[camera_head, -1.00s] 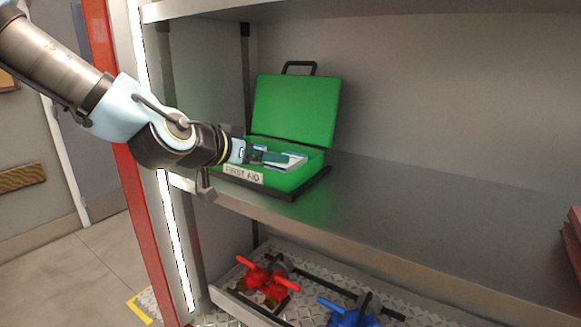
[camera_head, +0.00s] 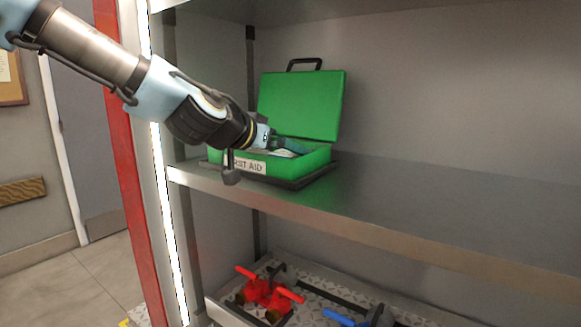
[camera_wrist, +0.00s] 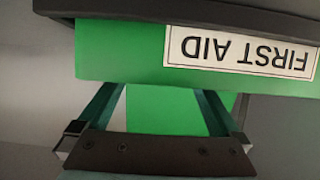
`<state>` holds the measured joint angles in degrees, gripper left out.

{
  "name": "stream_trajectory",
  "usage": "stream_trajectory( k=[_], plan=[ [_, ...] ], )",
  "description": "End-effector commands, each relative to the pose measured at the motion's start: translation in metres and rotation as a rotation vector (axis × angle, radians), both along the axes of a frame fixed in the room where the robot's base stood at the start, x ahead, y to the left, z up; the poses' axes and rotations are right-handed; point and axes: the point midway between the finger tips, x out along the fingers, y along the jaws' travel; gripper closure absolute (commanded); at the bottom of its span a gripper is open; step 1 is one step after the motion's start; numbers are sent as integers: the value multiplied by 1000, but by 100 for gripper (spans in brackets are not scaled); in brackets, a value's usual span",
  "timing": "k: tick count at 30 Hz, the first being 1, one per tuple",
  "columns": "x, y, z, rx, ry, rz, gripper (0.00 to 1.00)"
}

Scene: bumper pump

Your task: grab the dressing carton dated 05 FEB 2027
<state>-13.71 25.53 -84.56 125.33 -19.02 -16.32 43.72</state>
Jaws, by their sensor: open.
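The green first aid case (camera_head: 305,164) stands open on the shelf, and its lid (camera_head: 300,105) is raised at the back. A white carton-like item (camera_head: 287,153) shows only partly inside it. No date can be read, so I cannot tell which carton it is. My gripper (camera_head: 285,146) is over the case, its teal fingers reaching in above the front wall. In the wrist view my gripper (camera_wrist: 160,95) is open, with green seen between the fingers. The fingertips seem hidden by the case's front wall (camera_wrist: 120,50), and no carton is visible there.
The FIRST AID label (camera_wrist: 242,50) is on the front wall, upside down in the wrist view. The shelf (camera_head: 420,210) is clear to the right. Below are a red valve (camera_head: 268,292) and a partly seen blue one (camera_head: 340,319). A red post (camera_head: 125,170) stands at left.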

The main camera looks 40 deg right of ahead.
Motion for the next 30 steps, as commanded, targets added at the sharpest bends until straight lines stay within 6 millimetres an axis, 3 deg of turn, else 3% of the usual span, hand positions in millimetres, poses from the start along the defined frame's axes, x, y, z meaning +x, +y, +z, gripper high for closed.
stream_trajectory(
  k=[12,23,30],
  plan=[
    [5,-38,-14,-2,3,-3,0],
    [7,-43,-18,0,1,-1,0],
    [7,-43,-18,0,1,-1,24]
  ],
)
